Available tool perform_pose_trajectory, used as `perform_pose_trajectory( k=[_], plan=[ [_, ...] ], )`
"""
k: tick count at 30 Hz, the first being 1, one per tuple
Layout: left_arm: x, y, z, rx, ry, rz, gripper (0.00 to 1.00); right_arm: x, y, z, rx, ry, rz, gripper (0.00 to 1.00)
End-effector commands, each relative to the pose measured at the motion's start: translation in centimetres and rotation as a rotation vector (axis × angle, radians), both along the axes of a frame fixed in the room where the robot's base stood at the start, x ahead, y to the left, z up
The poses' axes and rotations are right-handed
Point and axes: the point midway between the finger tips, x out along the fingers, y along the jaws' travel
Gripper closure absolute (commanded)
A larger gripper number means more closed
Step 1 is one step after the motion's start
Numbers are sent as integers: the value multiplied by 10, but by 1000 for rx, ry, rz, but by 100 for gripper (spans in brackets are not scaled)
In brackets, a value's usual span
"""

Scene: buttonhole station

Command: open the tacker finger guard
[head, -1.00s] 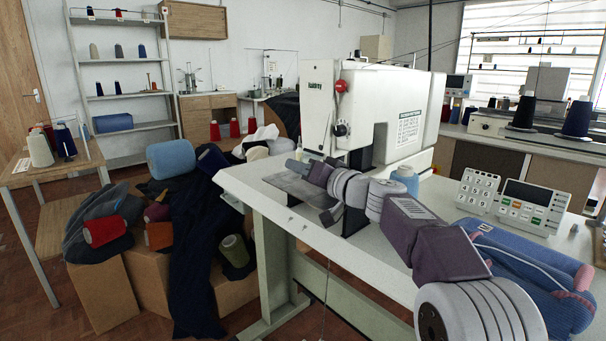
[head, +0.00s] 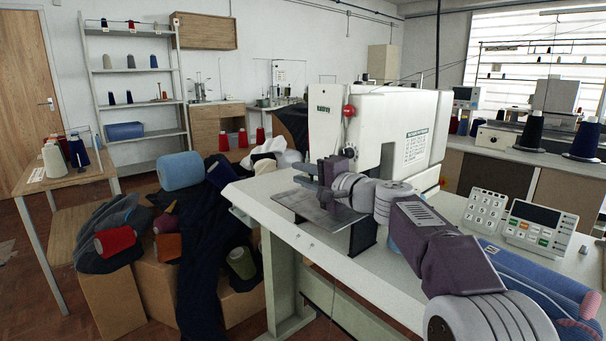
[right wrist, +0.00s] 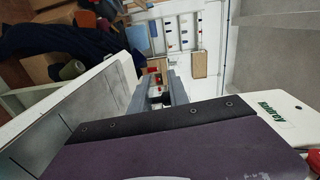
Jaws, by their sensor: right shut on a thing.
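The tacker (head: 375,130) is the white sewing machine on the pale table, with a red knob and a dark knob on its front. My right gripper (head: 303,171) is at its front left, above the grey metal work plate (head: 318,207). In the right wrist view its grey fingers (right wrist: 155,92) are close together on something small, which I take to be the finger guard. The guard's shape is hidden by the fingers and wrist, and I cannot tell how far open it is. My left gripper is not in view.
The white machine table (head: 268,210) has its edge just left of the plate. A keypad (head: 484,210) and a display panel (head: 537,228) stand at the right. Dark cloth (head: 205,250) and spools lie on boxes at the left. Floor space shows at far left.

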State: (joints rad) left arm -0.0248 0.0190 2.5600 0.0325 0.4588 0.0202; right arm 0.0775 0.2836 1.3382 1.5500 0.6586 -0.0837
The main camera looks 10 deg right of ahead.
Motion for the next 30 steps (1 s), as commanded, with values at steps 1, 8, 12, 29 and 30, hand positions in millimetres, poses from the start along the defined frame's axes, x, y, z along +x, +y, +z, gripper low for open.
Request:
perform_pose_trajectory(
  k=[1, 8, 12, 29, 30],
  plan=[
    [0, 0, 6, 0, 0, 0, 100, 0, -1, 8, 29, 14, -2, 100],
    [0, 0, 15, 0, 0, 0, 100, 1, -3, 14, 155, 98, -2, 100],
    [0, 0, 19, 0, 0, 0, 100, 2, -4, 16, 208, 132, -3, 100],
    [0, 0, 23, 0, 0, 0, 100, 2, -5, 18, 269, 171, -3, 100],
    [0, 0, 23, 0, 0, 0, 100, 2, -5, 18, 269, 171, -3, 100]
  ],
)
